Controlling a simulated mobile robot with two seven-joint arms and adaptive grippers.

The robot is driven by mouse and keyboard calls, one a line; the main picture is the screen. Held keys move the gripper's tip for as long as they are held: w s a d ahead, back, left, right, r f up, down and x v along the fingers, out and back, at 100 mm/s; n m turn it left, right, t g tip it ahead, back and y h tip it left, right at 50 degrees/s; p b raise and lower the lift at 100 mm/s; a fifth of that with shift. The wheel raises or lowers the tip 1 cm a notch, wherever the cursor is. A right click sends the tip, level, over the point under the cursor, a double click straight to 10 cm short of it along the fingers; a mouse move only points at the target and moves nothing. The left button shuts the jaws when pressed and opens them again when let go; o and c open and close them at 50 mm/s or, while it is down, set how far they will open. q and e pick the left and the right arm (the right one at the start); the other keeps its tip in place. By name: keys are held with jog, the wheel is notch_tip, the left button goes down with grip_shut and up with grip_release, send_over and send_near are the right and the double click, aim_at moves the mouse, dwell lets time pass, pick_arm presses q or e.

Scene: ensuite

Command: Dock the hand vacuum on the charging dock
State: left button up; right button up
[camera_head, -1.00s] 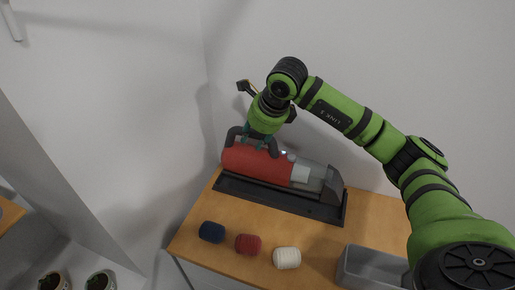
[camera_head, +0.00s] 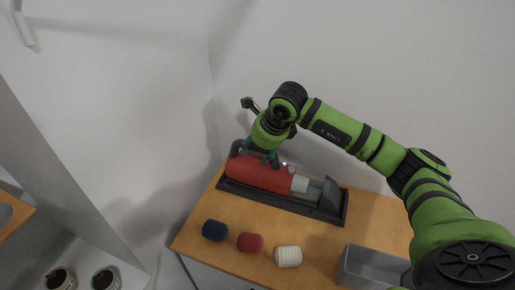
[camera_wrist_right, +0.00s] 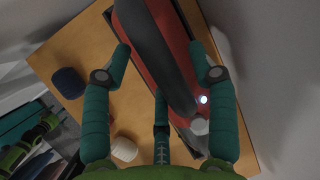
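The hand vacuum (camera_head: 260,174), red with a clear grey nose, lies along the black charging dock (camera_head: 285,201) on the wooden top, low within its outline. Its dark handle (camera_wrist_right: 158,50) and red body show in the right wrist view, with a small white light (camera_wrist_right: 203,99) beside the handle. My right gripper (camera_head: 264,158) is just above the vacuum's rear. In the wrist view its teal fingers (camera_wrist_right: 160,52) are spread on both sides of the handle, with gaps visible, so it looks open.
A navy roll (camera_head: 215,230), a red roll (camera_head: 250,242) and a white roll (camera_head: 288,256) lie in front of the dock. A grey bin (camera_head: 368,266) stands at the front right. Walls close in behind and left.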

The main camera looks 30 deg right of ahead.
jog(key=b+v, duration=0.3)
jog(key=v, duration=0.9)
jog(key=shift+b, duration=0.4)
jog(key=shift+d, duration=0.1)
